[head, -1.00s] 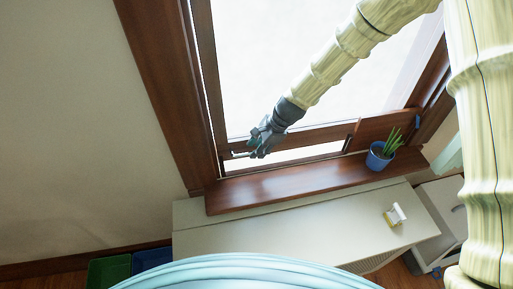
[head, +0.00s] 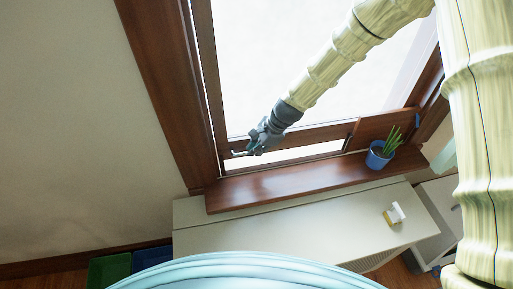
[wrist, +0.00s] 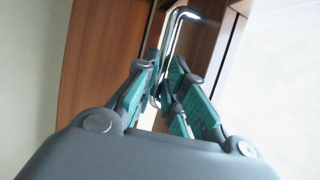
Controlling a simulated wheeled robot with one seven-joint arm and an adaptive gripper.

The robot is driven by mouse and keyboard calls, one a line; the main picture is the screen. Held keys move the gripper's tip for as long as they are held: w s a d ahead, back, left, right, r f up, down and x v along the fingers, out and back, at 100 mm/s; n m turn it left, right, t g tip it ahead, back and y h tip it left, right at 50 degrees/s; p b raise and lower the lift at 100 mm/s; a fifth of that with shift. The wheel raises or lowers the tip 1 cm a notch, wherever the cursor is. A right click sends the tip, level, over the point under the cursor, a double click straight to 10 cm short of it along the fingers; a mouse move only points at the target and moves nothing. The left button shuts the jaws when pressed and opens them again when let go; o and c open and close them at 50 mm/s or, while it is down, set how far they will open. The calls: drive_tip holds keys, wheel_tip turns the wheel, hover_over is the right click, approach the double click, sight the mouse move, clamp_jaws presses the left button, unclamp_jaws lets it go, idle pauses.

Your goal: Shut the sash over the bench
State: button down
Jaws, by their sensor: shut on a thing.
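The window sash (head: 315,134) is a brown wooden frame around bright glass. A lit gap shows between its bottom rail and the wooden sill (head: 300,183), so the sash stands partly raised. My gripper (head: 247,152) is at the left part of the bottom rail. In the wrist view my gripper (wrist: 165,95) has its teal-padded fingers closed on a thin metal handle (wrist: 180,28), which bends at its far end against the brown wood. The handle's near part is hidden between the fingers. The white bench (head: 290,225) stands below the sill.
A blue pot with a green plant (head: 379,155) stands on the sill's right part, near a leaning brown board (head: 378,127). A small white and yellow item (head: 394,214) is on the bench. Green (head: 108,270) and blue (head: 152,257) bins are on the floor at left.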

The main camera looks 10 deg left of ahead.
wheel_tip(320, 180, down, 5)
drive_tip(key=shift+r+b, duration=0.15)
drive_tip(key=shift+b, duration=0.5)
drive_tip(key=shift+s+r, duration=0.1)
drive_tip(key=c, duration=1.5)
unclamp_jaws()
drive_tip(key=shift+r, duration=0.1)
drive_tip(key=shift+d+r, duration=0.15)
drive_tip(key=shift+r, duration=0.05)
drive_tip(key=v, duration=1.1)
drive_tip(key=shift+d+r, duration=0.1)
